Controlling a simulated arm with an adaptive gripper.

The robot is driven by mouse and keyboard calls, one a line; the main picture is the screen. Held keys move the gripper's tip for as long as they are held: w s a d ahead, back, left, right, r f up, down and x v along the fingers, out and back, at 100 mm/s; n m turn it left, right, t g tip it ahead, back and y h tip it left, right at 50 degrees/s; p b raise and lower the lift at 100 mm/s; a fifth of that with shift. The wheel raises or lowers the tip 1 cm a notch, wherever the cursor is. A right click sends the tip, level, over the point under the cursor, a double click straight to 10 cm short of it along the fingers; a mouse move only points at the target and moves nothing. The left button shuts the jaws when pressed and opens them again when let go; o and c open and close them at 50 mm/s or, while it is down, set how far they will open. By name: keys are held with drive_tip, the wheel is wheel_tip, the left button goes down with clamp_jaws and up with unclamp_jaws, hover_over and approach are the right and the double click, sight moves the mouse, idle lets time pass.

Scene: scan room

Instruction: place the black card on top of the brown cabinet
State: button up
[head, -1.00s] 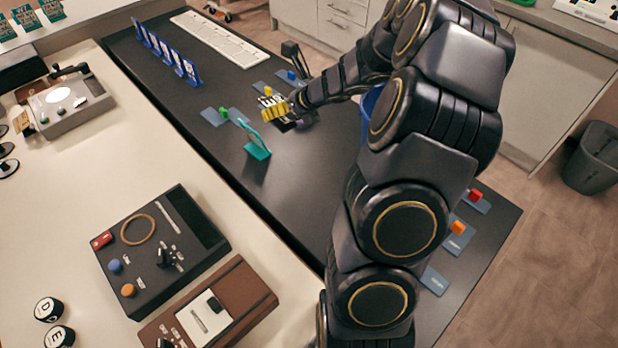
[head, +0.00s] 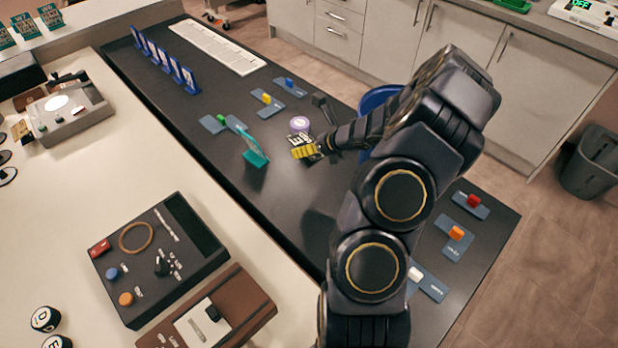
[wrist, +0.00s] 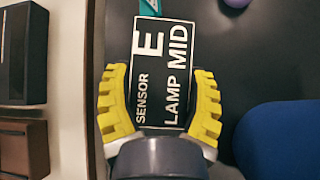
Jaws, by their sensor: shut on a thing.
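The black card (wrist: 165,75) has white lettering reading "E SENSOR LAMP MID". It stands between the yellow fingers of my gripper (wrist: 160,108) in the wrist view, which are shut on it. In the head view my gripper (head: 305,151) is over the dark counter, with part of the card (head: 299,139) showing beside its yellow fingers. The brown cabinet (head: 252,309) is at the bottom of the head view on the pale desk, with a light panel and a black knob on top. In the wrist view a brown box (wrist: 22,148) lies at the left edge, apart from my gripper.
A teal stand (head: 253,150) is just left of my gripper. A black console (head: 160,258) sits beside the brown cabinet. A blue bin (head: 376,98) is behind my arm. The counter's near middle is fairly clear.

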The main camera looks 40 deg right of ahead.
wheel_tip(320, 180, down, 11)
drive_tip(key=shift+r, duration=0.1)
idle(0.3)
drive_tip(key=shift+f, duration=0.25)
drive_tip(key=o, duration=1.1)
